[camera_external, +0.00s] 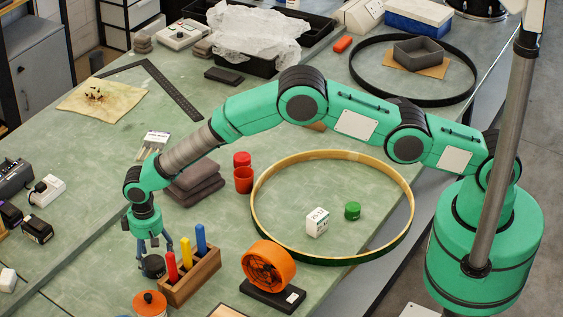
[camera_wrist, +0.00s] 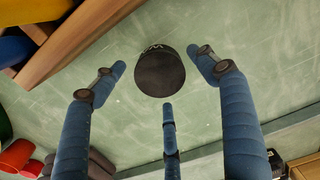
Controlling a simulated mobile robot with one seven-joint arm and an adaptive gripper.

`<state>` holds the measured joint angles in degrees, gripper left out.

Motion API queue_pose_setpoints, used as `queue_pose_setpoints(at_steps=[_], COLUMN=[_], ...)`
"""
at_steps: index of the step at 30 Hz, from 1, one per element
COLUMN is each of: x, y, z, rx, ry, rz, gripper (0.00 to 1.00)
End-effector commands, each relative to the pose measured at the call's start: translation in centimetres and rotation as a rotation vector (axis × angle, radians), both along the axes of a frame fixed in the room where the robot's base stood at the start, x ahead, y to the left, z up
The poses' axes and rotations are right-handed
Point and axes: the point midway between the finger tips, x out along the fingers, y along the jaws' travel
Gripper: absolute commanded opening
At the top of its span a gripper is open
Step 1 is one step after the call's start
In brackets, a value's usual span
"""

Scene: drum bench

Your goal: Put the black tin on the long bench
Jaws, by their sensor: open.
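The black tin (camera_external: 152,266) is a short round tin under my gripper, at the lower left of the external view. It appears to stand on the green bench top (camera_external: 205,125). In the wrist view the tin (camera_wrist: 160,74) shows its dark flat top and a white mark on its side. My gripper (camera_external: 154,246) points down above it. Its blue fingers are spread open around the tin, with visible gaps in the wrist view; I see no contact. Which surface is called the long bench I cannot tell.
A wooden block (camera_external: 193,277) with red, yellow and blue pegs stands close right of the tin. An orange-lidded pot (camera_external: 149,303) is in front. An orange fan-like object (camera_external: 268,267) and a large hoop (camera_external: 256,218) lie further right. Clear bench top lies to the left.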

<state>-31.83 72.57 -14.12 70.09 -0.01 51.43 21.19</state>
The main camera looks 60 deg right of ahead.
Motion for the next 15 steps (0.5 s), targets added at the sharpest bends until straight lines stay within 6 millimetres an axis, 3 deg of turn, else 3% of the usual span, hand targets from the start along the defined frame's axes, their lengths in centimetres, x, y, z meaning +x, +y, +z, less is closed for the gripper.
queue_pose_setpoints(at_steps=[15], x=[0.1], y=[0.1], z=[7.5], rx=[0.001], ry=[-0.002], rz=[0.0], gripper=[0.73])
